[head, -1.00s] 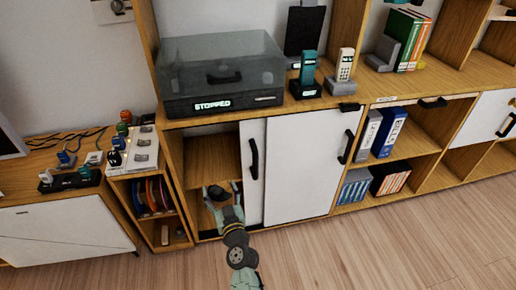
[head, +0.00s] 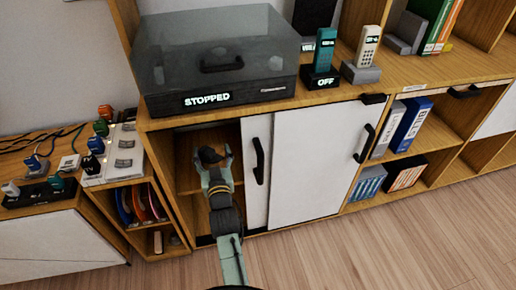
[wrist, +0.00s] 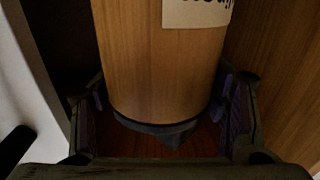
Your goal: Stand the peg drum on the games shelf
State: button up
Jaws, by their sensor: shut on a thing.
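The peg drum (wrist: 160,75) is a wood-coloured cylinder with a dark band at its lower end and a pale label, cut off by the top of the wrist view. My gripper (wrist: 165,115) is shut on it, one finger on each side. In the head view my gripper (head: 213,163) reaches into the open left part of the low cabinet, and a dark round part shows between its fingers. A shelf board (head: 190,183) shows inside this opening; no label marks it as the games shelf. Whether the drum touches a board is hidden.
White sliding doors (head: 315,165) with black handles close the cabinet just right of my arm. A clear-lidded box (head: 215,60) reading "STOPPED" sits on top. A small unit with coloured discs (head: 140,200) stands left. The floor in front is clear.

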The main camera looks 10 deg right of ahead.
jog(key=shift+w+f, duration=0.1)
jog(key=shift+f, duration=0.4)
jog(key=w+f, duration=0.2)
jog(key=w, duration=0.6)
jog(key=w+f, duration=0.3)
jog(key=w, duration=0.5)
jog(key=shift+a+p, duration=0.4)
jog(key=shift+f, duration=0.15)
jog(key=o, duration=1.5)
jog(key=shift+f, duration=0.2)
jog(key=o, duration=0.4)
jog(key=shift+r, duration=0.1)
jog(key=shift+o, duration=0.2)
